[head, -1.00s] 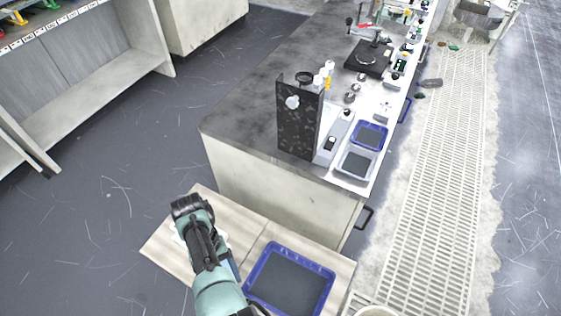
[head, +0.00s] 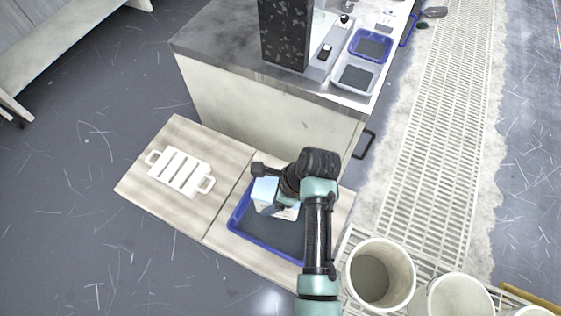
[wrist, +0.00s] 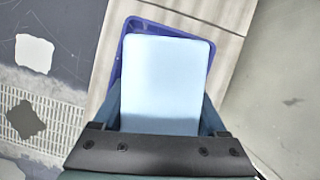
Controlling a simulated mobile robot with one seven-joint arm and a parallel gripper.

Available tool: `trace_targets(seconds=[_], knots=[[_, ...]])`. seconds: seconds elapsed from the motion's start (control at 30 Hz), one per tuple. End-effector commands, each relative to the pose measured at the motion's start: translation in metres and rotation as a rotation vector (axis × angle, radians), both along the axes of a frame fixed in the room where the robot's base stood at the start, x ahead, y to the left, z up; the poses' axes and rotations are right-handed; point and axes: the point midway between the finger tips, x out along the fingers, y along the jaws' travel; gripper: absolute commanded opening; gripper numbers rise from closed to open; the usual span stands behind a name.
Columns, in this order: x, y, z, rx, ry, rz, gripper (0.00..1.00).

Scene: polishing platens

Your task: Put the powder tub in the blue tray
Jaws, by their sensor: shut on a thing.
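My gripper (head: 277,195) is shut on the powder tub (head: 264,191), a box-like tub with a pale blue top and whitish side. In the wrist view, the tub (wrist: 165,85) fills the space between the fingers. The blue tray (head: 240,237), with a dark grey floor, lies on the low wooden table. The tub is over the tray's far part. I cannot tell whether it touches the floor of the tray. My arm hides the tray's right side. In the wrist view, the tray's blue rim (wrist: 150,25) shows behind and beside the tub.
A white slotted rack (head: 180,172) with handles lies on the table's left half. Behind stands a bench (head: 250,115) with a dark upright panel (head: 284,35), a smaller blue tray (head: 371,45) and a white tray (head: 355,78). White buckets (head: 380,274) stand at the lower right.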

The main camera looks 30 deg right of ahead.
Motion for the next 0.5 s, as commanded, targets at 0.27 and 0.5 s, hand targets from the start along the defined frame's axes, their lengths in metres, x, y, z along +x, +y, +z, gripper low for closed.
trace_targets(seconds=[0.27, 0.5], knots=[[-0.004, -0.008, -0.005, 0.0, -0.004, -0.204, 0.0], [-0.005, -0.008, -0.046, 0.001, 0.0, -0.211, 0.0]])
